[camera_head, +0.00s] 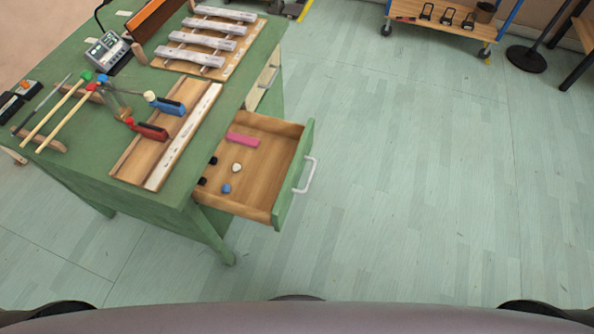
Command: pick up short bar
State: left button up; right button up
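Several silvery bars lie across a wooden rack (235,64) at the back of the green table. Neither of my grippers is in view.
An open drawer (256,205) juts out right of the table, holding a pink block (243,140) and small pieces. A wooden board (155,188) with red-and-black and blue-and-white tools, mallets (60,114) and a grey device (106,50) occupy the tabletop. The floor (420,190) at right is clear.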

aim_at(225, 28)
jog(key=u, duration=0.55)
jog(key=i+l+u, duration=0.15)
jog(key=u, duration=0.3)
jog(key=l+u, duration=0.3)
jog(key=u, duration=0.15)
jog(key=i+l+u, duration=0.1)
jog(key=l+u, duration=0.2)
jog(key=u, duration=0.15)
jog(key=l+u, duration=0.25)
jog(key=u, duration=0.2)
jog(key=l+u, duration=0.3)
jog(key=u, duration=0.15)
